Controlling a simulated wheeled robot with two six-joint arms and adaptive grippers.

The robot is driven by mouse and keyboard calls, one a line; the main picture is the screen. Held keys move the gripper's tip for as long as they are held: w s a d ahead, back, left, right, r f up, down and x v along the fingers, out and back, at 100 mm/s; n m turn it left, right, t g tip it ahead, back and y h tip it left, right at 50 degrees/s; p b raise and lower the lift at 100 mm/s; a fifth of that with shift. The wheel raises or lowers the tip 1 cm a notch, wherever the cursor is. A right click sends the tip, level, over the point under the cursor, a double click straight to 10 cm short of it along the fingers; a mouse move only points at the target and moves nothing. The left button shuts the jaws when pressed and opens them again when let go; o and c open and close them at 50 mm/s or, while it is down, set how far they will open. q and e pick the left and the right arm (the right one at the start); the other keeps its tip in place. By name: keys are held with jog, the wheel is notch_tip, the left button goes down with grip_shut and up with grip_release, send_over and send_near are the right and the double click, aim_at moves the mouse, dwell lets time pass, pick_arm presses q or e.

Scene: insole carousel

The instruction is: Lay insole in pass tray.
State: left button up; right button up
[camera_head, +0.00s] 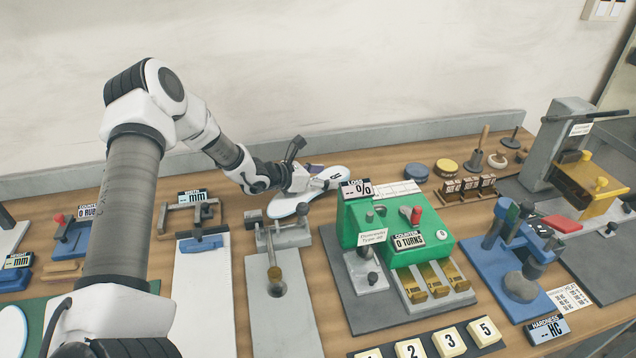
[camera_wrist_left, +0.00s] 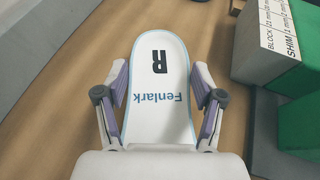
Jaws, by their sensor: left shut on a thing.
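My left gripper (camera_head: 312,182) is shut on a white insole (camera_head: 287,206) with a blue edge, near the back of the bench, left of the green machine. In the left wrist view the insole (camera_wrist_left: 160,112) lies between the two fingers, which touch its long sides. Its face shows a black "R" and blue "Fenlark" lettering. Whether it is clear of the bench top I cannot tell. I cannot make out a tray marked pass. My right gripper is not in view.
A green tester with a counter (camera_head: 408,240) stands close to the right of the gripper. A grey fixture with a plunger (camera_head: 274,272) is in front of it. A caliper station (camera_head: 192,215) stands to the left. A blue hardness stand (camera_head: 519,270) is farther right. Free wood shows behind the tester.

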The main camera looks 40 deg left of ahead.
pick_arm(q)
jog(key=f, duration=0.3)
jog(key=shift+s+a+f, duration=0.1)
jog(key=shift+s+f, duration=0.05)
jog(key=shift+s, duration=0.15)
jog(key=shift+w+f, duration=0.15)
jog(key=o, duration=1.1)
